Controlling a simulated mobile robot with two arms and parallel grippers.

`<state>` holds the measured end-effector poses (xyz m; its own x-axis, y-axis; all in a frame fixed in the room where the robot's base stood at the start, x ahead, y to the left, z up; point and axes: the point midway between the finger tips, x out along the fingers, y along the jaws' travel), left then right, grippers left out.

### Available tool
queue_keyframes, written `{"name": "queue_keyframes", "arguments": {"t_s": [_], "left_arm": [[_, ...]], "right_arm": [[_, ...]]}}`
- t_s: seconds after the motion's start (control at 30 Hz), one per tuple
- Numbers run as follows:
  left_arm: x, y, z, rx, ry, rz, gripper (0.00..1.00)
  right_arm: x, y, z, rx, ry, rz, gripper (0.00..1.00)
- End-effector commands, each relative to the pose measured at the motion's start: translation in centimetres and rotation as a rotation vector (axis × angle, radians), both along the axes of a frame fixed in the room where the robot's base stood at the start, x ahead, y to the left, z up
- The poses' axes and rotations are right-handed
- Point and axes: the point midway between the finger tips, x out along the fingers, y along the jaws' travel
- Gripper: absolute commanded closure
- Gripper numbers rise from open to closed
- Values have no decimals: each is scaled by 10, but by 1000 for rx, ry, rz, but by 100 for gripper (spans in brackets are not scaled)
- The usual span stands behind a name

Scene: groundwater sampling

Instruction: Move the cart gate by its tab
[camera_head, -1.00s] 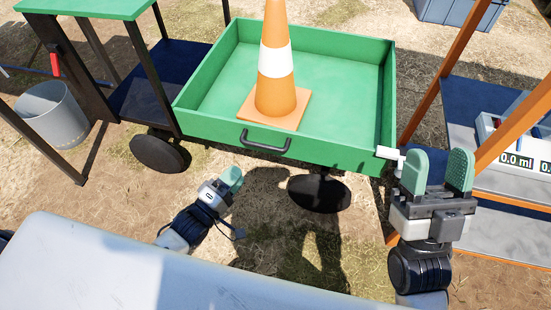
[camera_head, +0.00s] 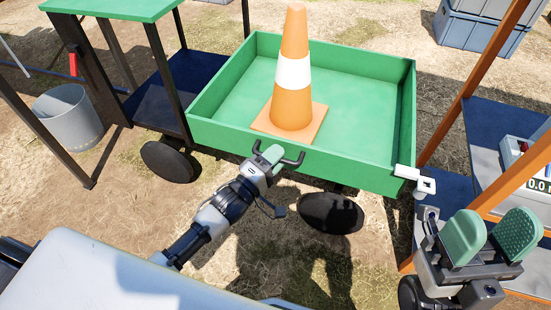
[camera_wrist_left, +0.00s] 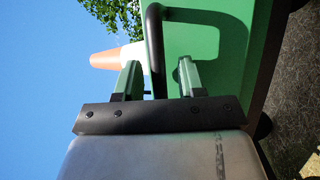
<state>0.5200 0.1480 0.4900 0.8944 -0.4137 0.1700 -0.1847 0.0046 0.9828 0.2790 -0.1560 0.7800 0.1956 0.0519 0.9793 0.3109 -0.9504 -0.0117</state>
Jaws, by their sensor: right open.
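The green cart tray (camera_head: 405,110) has a front panel (camera_head: 350,170) with a dark handle (camera_head: 292,160). A white tab (camera_head: 415,180) sticks out at its right front corner; I take this as the gate's tab. My left gripper (camera_head: 268,158) is at the handle. In the left wrist view its two fingers (camera_wrist_left: 158,78) are apart, with the handle bar (camera_wrist_left: 155,45) showing between them; contact is unclear. My right gripper (camera_head: 491,234) is open and empty, below and right of the tab, apart from it.
An orange and white cone (camera_head: 293,105) stands in the tray. A metal bucket (camera_head: 68,118) and dark-framed stand are at left. An orange-framed shelf (camera_head: 480,95) with a meter (camera_head: 538,175) is close on the right. Blue-grey crates (camera_head: 480,30) stand behind.

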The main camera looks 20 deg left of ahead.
Motion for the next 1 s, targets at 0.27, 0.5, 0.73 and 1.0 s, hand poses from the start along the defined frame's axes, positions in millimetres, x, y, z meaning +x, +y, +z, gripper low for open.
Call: {"name": "queue_keyframes", "arguments": {"t_s": [0.27,0.5,0.73,1.0], "left_arm": [[0,0,0,0,1,0,67],[0,0,0,0,1,0,100],[0,0,0,0,0,0,100],[-5,1,-6,-2,-53,2,100]], "right_arm": [[0,0,0,0,1,0,45],[0,0,0,-1,2,0,45],[0,0,0,-1,2,0,45],[0,0,-12,-1,2,0,45]]}}
